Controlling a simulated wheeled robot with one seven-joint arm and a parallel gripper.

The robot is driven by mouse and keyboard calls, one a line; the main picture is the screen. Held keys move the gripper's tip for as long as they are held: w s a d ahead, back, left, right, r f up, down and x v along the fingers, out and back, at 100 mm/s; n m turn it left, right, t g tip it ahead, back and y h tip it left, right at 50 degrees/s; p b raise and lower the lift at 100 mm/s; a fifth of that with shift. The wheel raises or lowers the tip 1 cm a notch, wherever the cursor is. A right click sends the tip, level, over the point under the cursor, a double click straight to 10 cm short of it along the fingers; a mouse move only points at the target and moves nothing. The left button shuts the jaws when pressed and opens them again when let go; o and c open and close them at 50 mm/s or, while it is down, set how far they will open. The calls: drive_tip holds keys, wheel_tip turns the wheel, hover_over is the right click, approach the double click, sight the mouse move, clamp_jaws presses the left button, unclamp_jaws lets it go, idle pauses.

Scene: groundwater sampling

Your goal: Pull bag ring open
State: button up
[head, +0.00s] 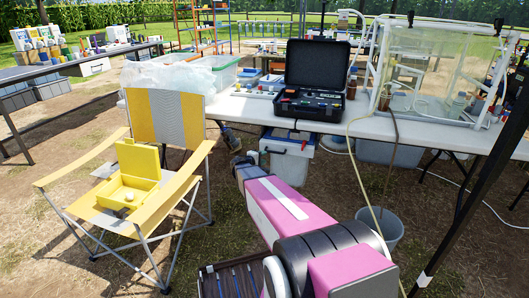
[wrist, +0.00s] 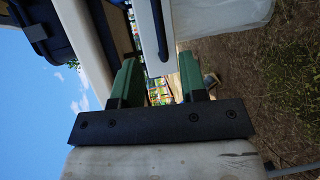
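A crumpled clear plastic bag (head: 168,74) lies on the left end of the long white table in the head view. I cannot make out a ring on it. In the wrist view my gripper (wrist: 160,78) has its two green fingers apart, with nothing visible between them. The wrist view is turned on its side, with sky on the left and ground on the right. In the head view my pink and black arm reaches toward the table's front edge, below and right of the bag. My fingertips cannot be made out there.
A yellow-grey folding chair (head: 168,122) with an open yellow box (head: 138,178) stands in front of the bag. A white container (head: 288,160) is under the table (head: 240,106), with a bucket (head: 384,230) to its right. An open black case (head: 315,75) and clear chamber (head: 430,65) stand on top.

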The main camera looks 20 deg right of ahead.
sight(273, 152)
drive_tip(key=x, duration=1)
drive_tip(key=shift+w+d, duration=0.25)
clamp_jaws()
